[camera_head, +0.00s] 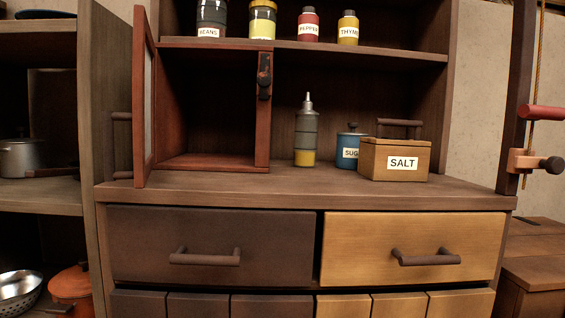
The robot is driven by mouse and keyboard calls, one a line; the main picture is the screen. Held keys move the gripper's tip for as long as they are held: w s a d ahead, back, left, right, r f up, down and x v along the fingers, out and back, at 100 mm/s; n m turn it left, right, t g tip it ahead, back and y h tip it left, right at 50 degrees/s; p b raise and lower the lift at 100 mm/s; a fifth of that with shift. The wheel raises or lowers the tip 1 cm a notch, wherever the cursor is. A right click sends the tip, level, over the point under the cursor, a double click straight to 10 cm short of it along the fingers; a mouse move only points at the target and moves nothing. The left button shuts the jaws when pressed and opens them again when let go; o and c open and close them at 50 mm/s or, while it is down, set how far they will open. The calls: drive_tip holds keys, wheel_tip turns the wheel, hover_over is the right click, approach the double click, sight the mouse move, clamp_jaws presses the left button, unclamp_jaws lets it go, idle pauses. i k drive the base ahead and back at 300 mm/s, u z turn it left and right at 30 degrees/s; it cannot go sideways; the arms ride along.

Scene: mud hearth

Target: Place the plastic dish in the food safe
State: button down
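A small red-brown cabinet, which looks like the food safe (262,128), stands on the left of the wooden counter. Its door (146,100) is swung open toward me at the left. A dark latch (265,76) is on its right front post. The visible inside looks empty. I see no plastic dish in this view. My gripper is not in view, so I cannot tell what it holds.
On the counter right of the safe stand a bottle (306,135), a blue sugar jar (349,150) and a wooden salt box (396,159). Several labelled jars line the shelf above. Drawers (210,246) are shut below. The counter's front strip is clear.

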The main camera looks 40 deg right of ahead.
sight(201, 161)
drive_tip(key=z, duration=0.5)
drive_tip(key=i, duration=0.95)
drive_tip(key=z, duration=0.1)
